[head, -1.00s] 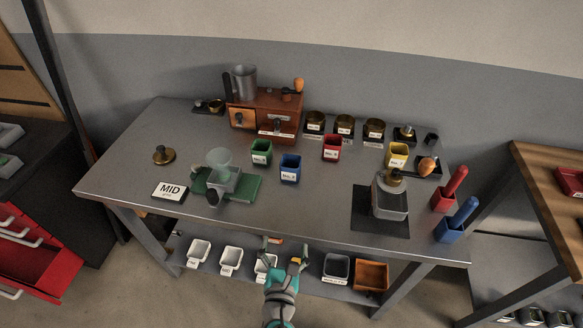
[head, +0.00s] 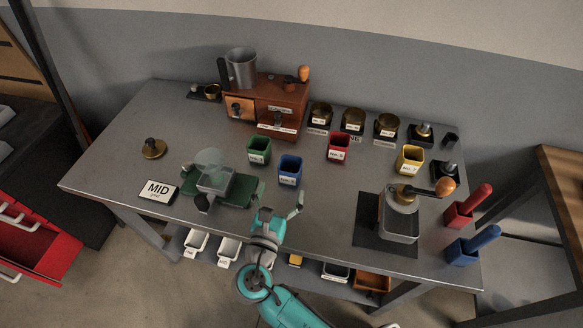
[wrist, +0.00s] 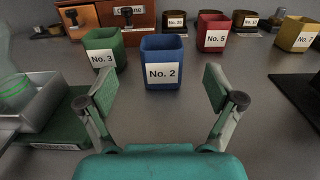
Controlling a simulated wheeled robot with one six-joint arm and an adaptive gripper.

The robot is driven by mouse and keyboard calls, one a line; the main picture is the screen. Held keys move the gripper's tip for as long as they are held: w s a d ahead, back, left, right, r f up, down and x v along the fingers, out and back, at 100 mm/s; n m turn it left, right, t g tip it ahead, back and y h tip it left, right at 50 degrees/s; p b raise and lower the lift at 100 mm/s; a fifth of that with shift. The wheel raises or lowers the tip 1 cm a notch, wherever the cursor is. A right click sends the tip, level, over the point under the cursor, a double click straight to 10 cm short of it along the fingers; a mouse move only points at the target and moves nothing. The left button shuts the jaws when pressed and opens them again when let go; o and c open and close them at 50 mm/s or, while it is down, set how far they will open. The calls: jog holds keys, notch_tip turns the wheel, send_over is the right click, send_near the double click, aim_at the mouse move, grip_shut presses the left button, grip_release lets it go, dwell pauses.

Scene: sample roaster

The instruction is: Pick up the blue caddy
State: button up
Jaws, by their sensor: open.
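The blue caddy (head: 290,172), labelled "No. 2", stands upright on the grey table near its middle. In the wrist view the blue caddy (wrist: 163,62) is straight ahead, just beyond the fingertips and centred between them. My gripper (head: 282,214) is open and empty, on the near side of the caddy and apart from it. In the wrist view both fingers of my gripper (wrist: 160,92) are spread wide with bare table between them.
A green caddy (wrist: 103,46) stands close to the left of the blue one. A red caddy (head: 338,148) and a yellow caddy (head: 410,159) are farther right. A scale on a green base (head: 243,193) lies left of my gripper. A wooden box (head: 285,105) stands behind.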

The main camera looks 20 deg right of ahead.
aim_at(288, 173)
jog(key=x, duration=0.9)
jog(key=shift+d+f, duration=0.1)
jog(key=shift+f, duration=0.05)
jog(key=c, duration=1.4)
